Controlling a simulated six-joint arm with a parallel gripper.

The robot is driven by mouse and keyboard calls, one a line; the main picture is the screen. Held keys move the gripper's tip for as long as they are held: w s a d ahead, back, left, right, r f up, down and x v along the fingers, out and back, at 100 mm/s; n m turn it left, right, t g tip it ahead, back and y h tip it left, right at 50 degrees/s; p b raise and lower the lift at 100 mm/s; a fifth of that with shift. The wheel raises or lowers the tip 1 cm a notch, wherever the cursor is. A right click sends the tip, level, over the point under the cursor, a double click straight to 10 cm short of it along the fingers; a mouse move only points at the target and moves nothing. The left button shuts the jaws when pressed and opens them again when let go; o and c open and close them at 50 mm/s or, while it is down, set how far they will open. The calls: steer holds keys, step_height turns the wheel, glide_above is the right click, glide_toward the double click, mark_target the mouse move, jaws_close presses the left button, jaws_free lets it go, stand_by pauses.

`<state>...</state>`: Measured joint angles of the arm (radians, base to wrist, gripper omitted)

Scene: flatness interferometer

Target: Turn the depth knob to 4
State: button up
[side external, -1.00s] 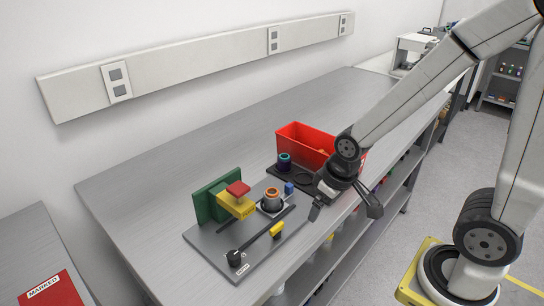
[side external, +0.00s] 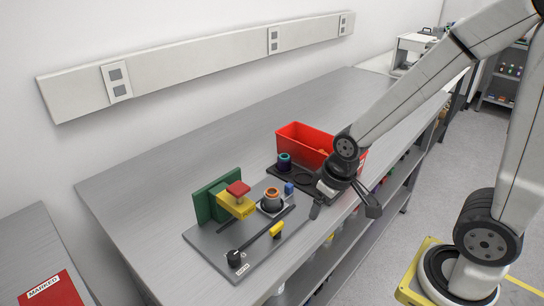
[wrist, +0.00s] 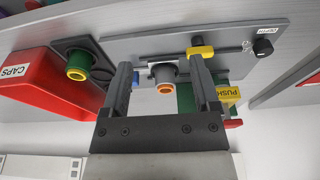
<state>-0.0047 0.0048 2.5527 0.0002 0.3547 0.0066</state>
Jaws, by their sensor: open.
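The depth knob is a small black knob (side external: 235,258) at the front left end of the grey fixture plate (side external: 205,238). In the wrist view the knob (wrist: 263,47) is at the upper right, beside a label reading DEPTH (wrist: 269,29). I cannot read its setting. My gripper (side external: 345,206) is open and empty, beyond the plate's right end and well away from the knob. Its two fingers (wrist: 157,65) show in the wrist view, with the fixture behind them.
A yellow slider (side external: 277,230) sits by a dark rail. A green block (side external: 204,204) carries a yellow PUSH part (side external: 236,205) with a red top. An orange-ringed cup (side external: 271,200) stands behind the rail. A red CAPS bin (side external: 322,159) is at the back.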

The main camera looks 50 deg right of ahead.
steer(key=w+a+g, duration=0.1)
steer(key=w+a, duration=0.6)
steer(key=a, duration=0.1)
steer(key=m+g, duration=0.2)
glide_above(233, 254)
steer(key=shift+f, duration=0.4)
steer(key=shift+f, duration=0.1)
steer(key=shift+f, duration=3.85)
steer(key=shift+c, duration=0.2)
jaws_close()
